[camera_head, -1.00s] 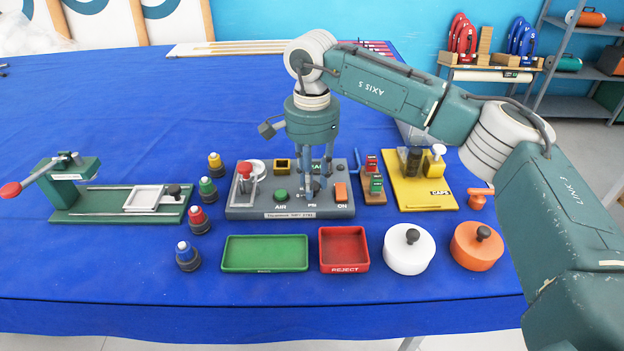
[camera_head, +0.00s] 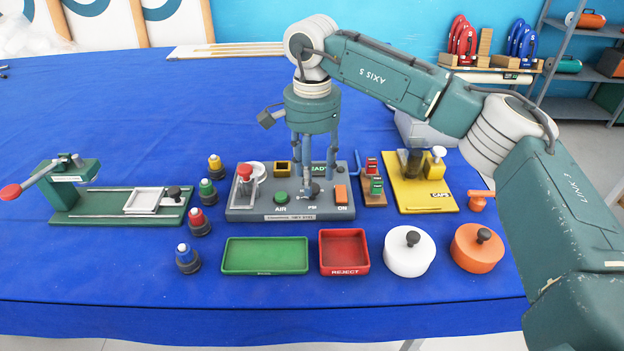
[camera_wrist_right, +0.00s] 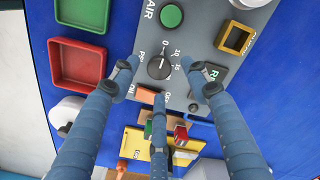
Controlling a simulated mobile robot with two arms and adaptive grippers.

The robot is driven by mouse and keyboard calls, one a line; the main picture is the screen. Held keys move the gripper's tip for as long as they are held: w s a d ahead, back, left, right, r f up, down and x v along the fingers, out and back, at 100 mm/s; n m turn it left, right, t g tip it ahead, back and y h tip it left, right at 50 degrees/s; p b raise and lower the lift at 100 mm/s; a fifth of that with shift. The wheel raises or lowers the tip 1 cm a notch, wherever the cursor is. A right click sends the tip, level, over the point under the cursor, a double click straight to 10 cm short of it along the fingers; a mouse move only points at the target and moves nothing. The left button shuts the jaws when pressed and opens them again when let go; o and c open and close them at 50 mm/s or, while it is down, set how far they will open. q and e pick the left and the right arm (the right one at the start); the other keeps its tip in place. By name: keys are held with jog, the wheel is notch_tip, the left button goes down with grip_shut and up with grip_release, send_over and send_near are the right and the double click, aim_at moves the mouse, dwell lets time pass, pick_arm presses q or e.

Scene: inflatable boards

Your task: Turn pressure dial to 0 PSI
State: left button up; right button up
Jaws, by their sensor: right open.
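The pressure dial is a dark round knob (camera_head: 315,188) marked PSI on the grey control panel (camera_head: 240,212). In the right wrist view the dial (camera_wrist_right: 159,67) faces me, with 0, 10 and 15 printed around one side; its pointer is too small to read surely. My right gripper (camera_head: 315,185) points down over the dial. In the wrist view its three fingers (camera_wrist_right: 160,73) are spread around the dial, with visible gaps; it holds nothing. Fingertip height above the panel is hard to tell. My left gripper is out of view.
Beside the dial are a green AIR button (camera_head: 281,196) and an orange ON switch (camera_head: 341,193). A red-topped lever (camera_head: 245,171) stands at the panel's left. Green (camera_head: 265,269) and red REJECT (camera_head: 344,268) trays lie in front. A yellow caps board (camera_head: 440,200) is right.

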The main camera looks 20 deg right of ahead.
notch_tip(320, 180, up, 10)
jog(key=shift+f, duration=0.25)
jog(key=shift+r, duration=0.1)
